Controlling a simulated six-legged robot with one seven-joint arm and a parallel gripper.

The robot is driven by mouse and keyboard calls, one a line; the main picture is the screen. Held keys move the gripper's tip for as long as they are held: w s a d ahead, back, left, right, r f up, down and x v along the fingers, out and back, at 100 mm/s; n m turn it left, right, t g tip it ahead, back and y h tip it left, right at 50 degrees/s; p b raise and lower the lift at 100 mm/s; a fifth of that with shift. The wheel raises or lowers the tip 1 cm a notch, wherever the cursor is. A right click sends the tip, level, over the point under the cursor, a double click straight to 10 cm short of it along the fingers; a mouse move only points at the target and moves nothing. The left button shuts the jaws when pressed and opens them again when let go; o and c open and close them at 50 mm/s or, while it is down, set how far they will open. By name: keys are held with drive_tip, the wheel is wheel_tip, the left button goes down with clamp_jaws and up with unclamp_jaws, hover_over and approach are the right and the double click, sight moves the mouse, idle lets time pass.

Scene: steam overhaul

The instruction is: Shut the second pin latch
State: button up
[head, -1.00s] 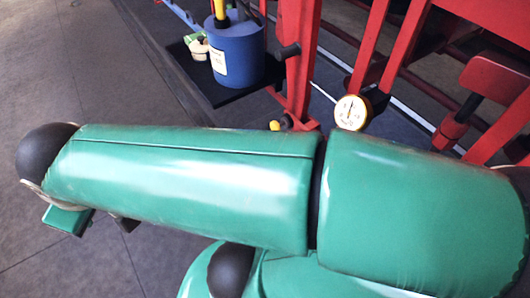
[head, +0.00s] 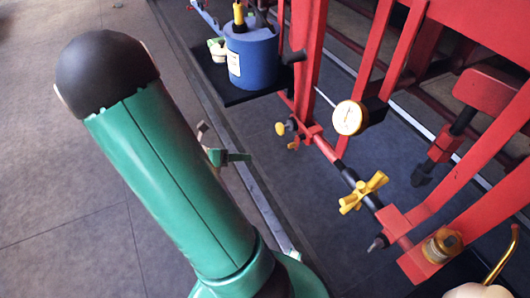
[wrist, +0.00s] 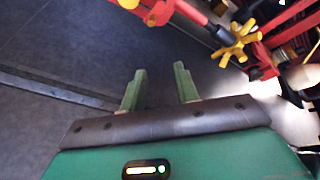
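My gripper (wrist: 160,80) shows two green fingers standing apart with nothing between them. In the head view only part of it shows, beyond my raised green arm, over the floor left of the red frame. Small yellow-knobbed fittings (head: 281,129) sit on the red post. A dark pin (head: 377,243) sticks out of a lower red bracket. I cannot tell which fitting is the second pin latch, or whether it is shut. A yellow knob also shows at the top of the wrist view (wrist: 128,3). The fingers touch none of these.
A yellow cross-shaped handwheel (head: 363,192) sits on the pipe between the brackets; it also shows in the wrist view (wrist: 236,41). A white dial gauge (head: 349,117) and a blue container (head: 252,58) on a dark shelf stand above. The floor at left is clear.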

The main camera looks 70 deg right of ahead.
sight(293, 144)
drive_tip(key=s+d+f+n+g+h, duration=0.2)
drive_tip(key=s+d+f+n+h, duration=0.2)
drive_tip(key=s+d+n, duration=0.6)
drive_tip(key=shift+s+d+f+n+h, duration=0.35)
drive_tip(key=shift+d+f, duration=0.8)
drive_tip(key=shift+d, duration=0.85)
clamp_jaws()
drive_tip(key=shift+w, duration=0.1)
